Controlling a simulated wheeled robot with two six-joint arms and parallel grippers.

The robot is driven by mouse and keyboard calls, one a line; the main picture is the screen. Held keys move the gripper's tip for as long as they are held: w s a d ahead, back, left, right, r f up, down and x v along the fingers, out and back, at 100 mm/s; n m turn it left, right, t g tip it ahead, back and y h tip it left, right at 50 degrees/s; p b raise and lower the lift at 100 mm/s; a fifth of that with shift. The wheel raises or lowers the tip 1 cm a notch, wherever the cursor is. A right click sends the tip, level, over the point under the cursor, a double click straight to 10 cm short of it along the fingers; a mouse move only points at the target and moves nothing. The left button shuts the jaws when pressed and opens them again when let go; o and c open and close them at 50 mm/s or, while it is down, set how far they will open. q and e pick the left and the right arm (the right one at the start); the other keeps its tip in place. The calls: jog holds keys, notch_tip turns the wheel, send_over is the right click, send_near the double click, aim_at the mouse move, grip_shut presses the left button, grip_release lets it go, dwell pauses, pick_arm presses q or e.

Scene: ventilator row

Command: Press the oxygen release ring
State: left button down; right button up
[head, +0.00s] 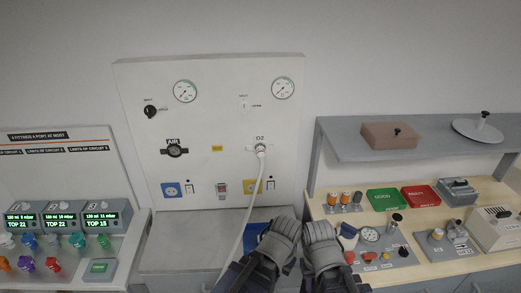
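The white wall panel (215,110) stands ahead of me. Its O2 outlet (260,148) is at the right of the panel, with a white hose (252,185) plugged in and hanging down. A ring at the outlet is too small to make out apart from the plug. The AIR outlet (174,150) at the left has no hose. My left gripper (287,226) and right gripper (318,228) are side by side, low and to the right of the O2 outlet, apart from it. Whether their fingers are open is unclear.
Two gauges (185,91) and a black knob (151,112) are on the panel, with sockets below. A grey worktop (180,245) is under it. A rack with TOP displays (61,217) is at left. A wooden bench (460,255) with devices and a grey shelf (350,150) are at right.

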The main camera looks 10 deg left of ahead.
grip_shut()
dwell(1.4)
